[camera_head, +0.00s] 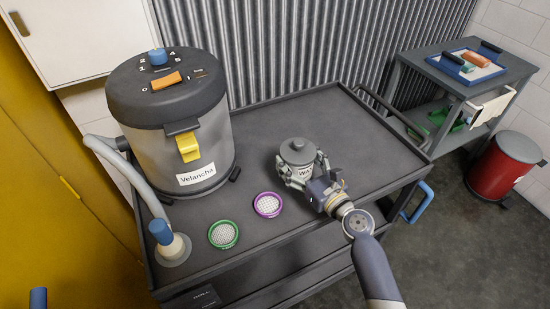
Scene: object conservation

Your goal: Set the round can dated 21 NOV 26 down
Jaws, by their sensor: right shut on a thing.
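A round can (298,153) with a grey lid and a pale label stands upright in the head view, over the middle of the dark cart top (330,115). My right gripper (297,172) is shut on the can, with fingers on both of its sides. Part of the label shows, but no date can be read. I cannot tell whether the can's base touches the cart top. My left gripper is not in view.
A vacuum-like machine (180,140) labelled Velancha stands at the left, with its hose ending at a nozzle (170,245). A green-rimmed disc (223,234) and a purple-rimmed disc (268,204) lie nearby. The cart's back right is clear. A red bin (500,168) stands beyond.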

